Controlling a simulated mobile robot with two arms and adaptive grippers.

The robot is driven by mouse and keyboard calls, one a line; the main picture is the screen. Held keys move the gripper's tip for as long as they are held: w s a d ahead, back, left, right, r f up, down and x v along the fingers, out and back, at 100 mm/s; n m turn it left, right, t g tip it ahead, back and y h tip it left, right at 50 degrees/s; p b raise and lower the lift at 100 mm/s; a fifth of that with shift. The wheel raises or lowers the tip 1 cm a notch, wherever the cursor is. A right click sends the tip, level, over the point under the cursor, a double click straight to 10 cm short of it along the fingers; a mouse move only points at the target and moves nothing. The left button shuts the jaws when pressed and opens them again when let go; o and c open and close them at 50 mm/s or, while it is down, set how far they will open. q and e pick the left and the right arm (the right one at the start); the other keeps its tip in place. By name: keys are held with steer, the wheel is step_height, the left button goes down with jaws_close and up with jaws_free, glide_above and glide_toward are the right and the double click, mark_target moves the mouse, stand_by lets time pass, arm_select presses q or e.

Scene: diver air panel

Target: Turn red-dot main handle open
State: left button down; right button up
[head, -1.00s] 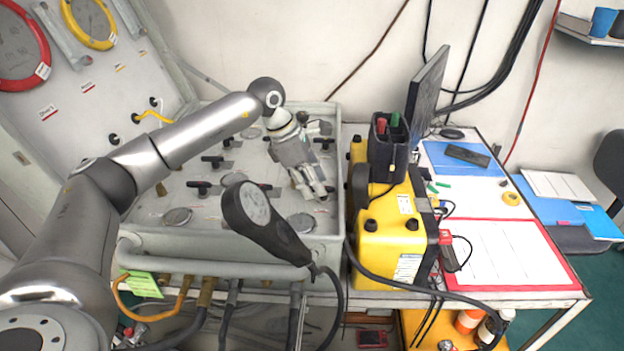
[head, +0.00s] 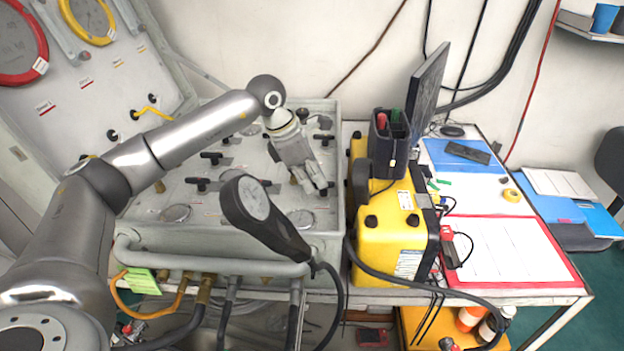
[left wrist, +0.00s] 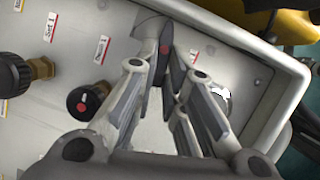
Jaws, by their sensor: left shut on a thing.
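The red-dot main handle (left wrist: 165,48) shows in the left wrist view as a grey lever with a red dot, between my left fingertips. My left gripper (left wrist: 168,75) is shut on this handle. In the head view my left gripper (head: 322,190) points down at the right side of the grey panel (head: 240,205); the handle is mostly hidden there by the fingers. How far the handle is turned cannot be told. My right gripper is not in view.
A black round knob with a red mark (left wrist: 88,102) and a brass fitting (left wrist: 38,70) sit left of the handle. A yellow case (head: 390,245) stands close on the right.

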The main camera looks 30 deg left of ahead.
mark_target(322, 193)
arm_select(q)
steer(key=n, duration=0.1)
steer(key=n+y+b, duration=0.1)
steer(key=n, duration=0.1)
steer(key=d+n+t+b, duration=0.1)
steer(key=shift+s+f+y, duration=0.2)
steer(key=shift+s+y, duration=0.1)
steer(key=shift+s, duration=0.05)
steer(key=n+b, duration=0.1)
steer(key=n, duration=0.1)
steer(key=n+y+b, duration=0.1)
steer(key=n, duration=0.1)
steer(key=shift+s+d+b, duration=0.1)
steer(key=shift+d+b, duration=0.2)
steer(key=shift+d, duration=0.1)
steer(key=n+y, duration=0.1)
steer(key=n+b, duration=0.1)
steer(key=n, duration=0.1)
steer(key=shift+d+r+n+y+b, duration=0.1)
steer(key=shift+d+n+y+b, duration=0.2)
steer(key=shift+d+y, duration=0.1)
steer(key=shift+d+r+n+y+b, duration=0.1)
steer(key=shift+d+n+y+b, duration=0.15)
steer(key=shift+n, duration=0.65)
steer(key=shift+d+n+y+b, duration=0.1)
steer(key=shift+n+y+b, duration=0.25)
steer(key=shift+n, duration=0.55)
steer(key=c, duration=1.5)
jaws_free()
